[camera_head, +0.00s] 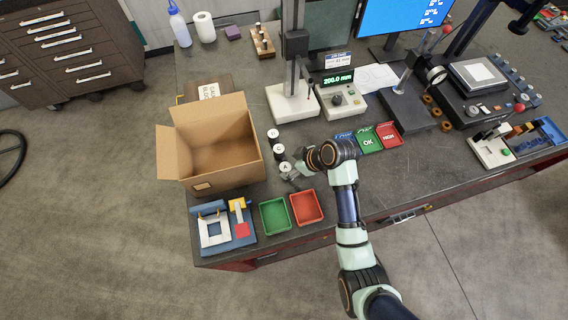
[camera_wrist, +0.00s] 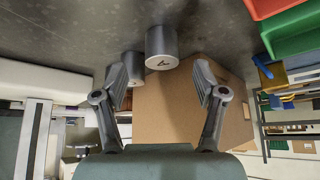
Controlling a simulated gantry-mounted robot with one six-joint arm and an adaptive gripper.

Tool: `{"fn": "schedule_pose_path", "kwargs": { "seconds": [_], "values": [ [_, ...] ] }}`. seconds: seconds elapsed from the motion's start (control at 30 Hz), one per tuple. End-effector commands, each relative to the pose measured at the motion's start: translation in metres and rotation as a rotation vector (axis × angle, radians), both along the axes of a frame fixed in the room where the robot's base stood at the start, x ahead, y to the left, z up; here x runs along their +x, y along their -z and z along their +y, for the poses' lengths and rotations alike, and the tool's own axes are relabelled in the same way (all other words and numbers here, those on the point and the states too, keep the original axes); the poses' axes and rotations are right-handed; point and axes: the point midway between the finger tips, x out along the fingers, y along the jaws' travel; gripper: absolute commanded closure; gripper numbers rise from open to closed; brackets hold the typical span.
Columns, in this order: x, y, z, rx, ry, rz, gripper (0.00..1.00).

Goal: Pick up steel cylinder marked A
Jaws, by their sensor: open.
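The steel cylinder marked A (camera_head: 285,167) stands on the dark bench, nearest the front of a short row of cylinders. In the wrist view the cylinder (camera_wrist: 161,42) is beyond my fingertips, roughly centred between them, with the letter A on its end face. My gripper (camera_wrist: 161,80) is open and empty, its two fingers spread wider than the cylinder. In the head view my gripper (camera_head: 294,173) is close to the cylinder, at its right, and partly blends with it. I cannot tell the exact gap.
Two other cylinders (camera_head: 273,134) (camera_head: 278,149) stand behind it; one shows in the wrist view (camera_wrist: 132,66). An open cardboard box (camera_head: 240,156) is close at left. Green (camera_head: 274,215) and red (camera_head: 306,207) trays lie in front. A height gauge (camera_head: 292,103) stands behind.

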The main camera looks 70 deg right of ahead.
Motion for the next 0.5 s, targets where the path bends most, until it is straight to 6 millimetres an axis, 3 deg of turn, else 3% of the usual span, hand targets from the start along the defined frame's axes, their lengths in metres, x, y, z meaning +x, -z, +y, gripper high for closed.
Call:
{"fn": "schedule_pose_path", "kwargs": {
  "seconds": [0.2,0.47,0.5],
  "values": [
    [0.019,0.032,-0.001,0.003,-0.002,0.002,0.29],
    [0.022,0.035,-0.002,0.001,-0.001,0.001,0.29],
    [0.022,0.035,-0.002,0.001,-0.001,0.001,0.34]
  ]
}}
